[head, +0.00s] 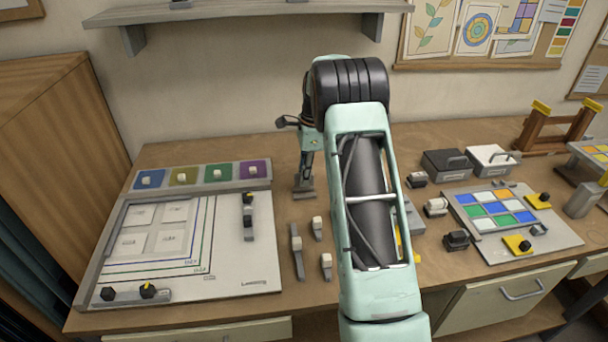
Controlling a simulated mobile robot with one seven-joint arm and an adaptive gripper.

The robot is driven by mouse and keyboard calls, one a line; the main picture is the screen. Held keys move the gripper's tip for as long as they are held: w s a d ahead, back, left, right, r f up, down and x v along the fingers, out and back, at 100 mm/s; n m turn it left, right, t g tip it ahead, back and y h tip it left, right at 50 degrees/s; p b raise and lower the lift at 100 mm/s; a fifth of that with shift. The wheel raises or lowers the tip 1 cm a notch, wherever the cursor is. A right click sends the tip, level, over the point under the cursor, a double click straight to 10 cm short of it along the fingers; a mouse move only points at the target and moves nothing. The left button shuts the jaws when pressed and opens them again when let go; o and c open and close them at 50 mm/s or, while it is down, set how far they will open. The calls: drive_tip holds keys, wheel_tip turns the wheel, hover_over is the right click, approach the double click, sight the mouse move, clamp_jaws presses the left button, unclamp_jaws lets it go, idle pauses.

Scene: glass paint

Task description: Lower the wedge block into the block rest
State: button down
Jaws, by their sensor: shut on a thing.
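My gripper (305,176) points down over the table, just right of the strip of coloured pads, and shows small and partly in shadow. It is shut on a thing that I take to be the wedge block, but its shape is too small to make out. A grey piece (303,194) shows at the gripper's lower end; I cannot tell whether it is the block rest, or whether it touches what is held. My mint-green arm hides the table behind and right of the gripper.
A white board (240,272) with four-part drawings lies left. Coloured pads with white knobs (202,176) run along its back. Small grey pieces with white tops (326,262) stand in front of the gripper. A coloured glass panel (502,212) and two boxes (447,163) are right.

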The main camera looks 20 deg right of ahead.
drive_tip(key=shift+f+b, duration=0.3)
drive_tip(key=shift+f, duration=0.65)
idle(1.5)
drive_tip(key=shift+f+b, duration=0.4)
drive_tip(key=shift+f, duration=0.45)
drive_tip(key=c, duration=1.7)
unclamp_jaws()
drive_tip(key=shift+c, duration=0.2)
drive_tip(key=shift+r, duration=0.2)
drive_tip(key=shift+r+p, duration=2.45)
drive_tip(key=shift+r, duration=0.95)
